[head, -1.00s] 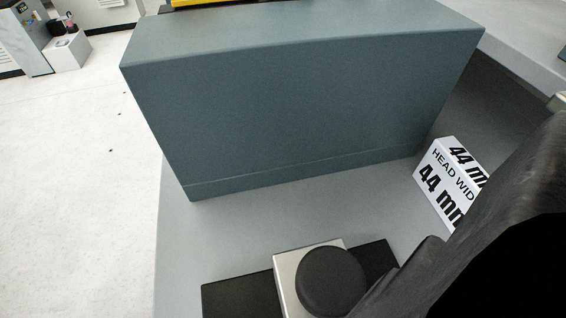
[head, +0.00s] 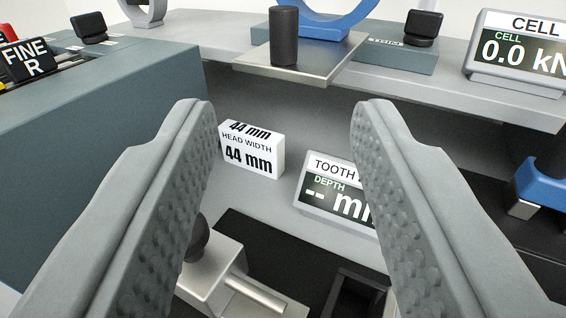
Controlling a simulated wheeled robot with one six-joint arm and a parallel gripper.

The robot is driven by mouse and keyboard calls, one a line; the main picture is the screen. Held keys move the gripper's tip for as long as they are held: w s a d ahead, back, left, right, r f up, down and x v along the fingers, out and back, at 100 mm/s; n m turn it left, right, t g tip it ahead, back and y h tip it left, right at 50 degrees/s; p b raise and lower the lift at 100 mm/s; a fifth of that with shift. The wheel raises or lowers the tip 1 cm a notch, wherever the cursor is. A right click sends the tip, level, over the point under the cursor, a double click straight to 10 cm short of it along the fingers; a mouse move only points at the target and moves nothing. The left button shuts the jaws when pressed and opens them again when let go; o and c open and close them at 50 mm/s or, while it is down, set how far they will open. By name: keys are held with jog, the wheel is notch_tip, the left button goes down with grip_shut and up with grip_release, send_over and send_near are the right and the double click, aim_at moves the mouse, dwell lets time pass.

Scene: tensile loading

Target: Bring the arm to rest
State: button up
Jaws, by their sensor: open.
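My gripper (head: 281,108) shows large in the foreground of the head view. Its two grey fingers, with dimpled inner faces, stand wide apart, and nothing is between their pads. Beyond the fingers, a white block (head: 252,150) reads "HEAD WIDTH 44 mm" and a display (head: 328,195) reads "TOOTH DEPTH". The right finger hides part of that display.
A blue-grey housing (head: 90,150) fills the left side. A metal plate with a black post (head: 284,36) juts from the back shelf. A "CELL 0.0 kN" display (head: 518,55) stands at back right. A metal block with a rod (head: 215,275) lies low, partly behind the left finger.

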jog(key=shift+r, duration=0.1)
jog(key=s+a+r, duration=0.3)
jog(key=s+a, duration=0.3)
jog(key=a, duration=0.1)
jog(key=s+a+r, duration=0.2)
jog(key=s+a, duration=0.4)
jog(key=s, duration=0.1)
jog(key=shift+s+a+r+g, duration=0.15)
jog(key=shift+a+r+g, duration=0.15)
jog(key=shift+a+r, duration=0.1)
